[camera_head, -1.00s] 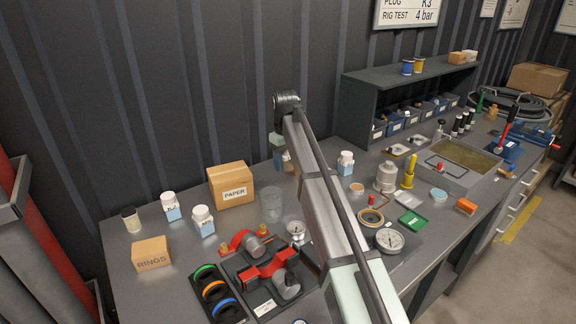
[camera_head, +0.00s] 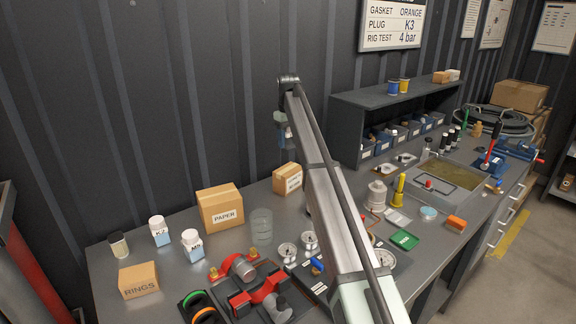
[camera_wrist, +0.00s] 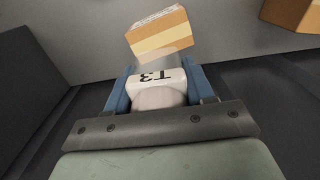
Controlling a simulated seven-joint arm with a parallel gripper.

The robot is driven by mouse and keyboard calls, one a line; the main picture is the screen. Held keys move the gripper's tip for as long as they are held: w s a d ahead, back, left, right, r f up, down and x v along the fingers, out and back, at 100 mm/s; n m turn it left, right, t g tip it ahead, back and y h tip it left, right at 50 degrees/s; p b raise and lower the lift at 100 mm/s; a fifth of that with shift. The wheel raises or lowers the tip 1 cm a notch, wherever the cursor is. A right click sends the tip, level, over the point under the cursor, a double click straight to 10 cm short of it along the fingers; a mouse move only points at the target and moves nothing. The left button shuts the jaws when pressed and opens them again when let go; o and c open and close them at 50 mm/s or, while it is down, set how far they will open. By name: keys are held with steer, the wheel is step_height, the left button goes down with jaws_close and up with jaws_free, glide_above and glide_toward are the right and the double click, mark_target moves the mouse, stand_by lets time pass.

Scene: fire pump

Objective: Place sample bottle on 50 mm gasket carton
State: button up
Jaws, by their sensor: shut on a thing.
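My gripper (camera_head: 284,122) is raised above the back of the bench, in front of the dark wall. In the wrist view its blue fingers (camera_wrist: 158,88) are shut on a white sample bottle marked T3 (camera_wrist: 160,97). In the head view only a small pale and blue bit of the bottle (camera_head: 289,133) shows. A small brown carton with a white label (camera_head: 288,179) stands on the bench below my gripper, apart from the bottle. It also shows just beyond the bottle in the wrist view (camera_wrist: 160,36). Its print is too small to read.
The PAPER carton (camera_head: 220,209) and a clear beaker (camera_head: 261,226) stand left of the small carton. Two white-capped bottles (camera_head: 159,230) (camera_head: 193,245) and the RINGS carton (camera_head: 139,280) are farther left. A dark shelf unit (camera_head: 345,125) rises to the right.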

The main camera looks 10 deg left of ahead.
mark_target(288, 130)
step_height(288, 130, down, 9)
steer(key=shift+r, duration=0.1)
stand_by(0.4)
steer(key=o, duration=1)
step_height(288, 130, up, 12)
stand_by(0.3)
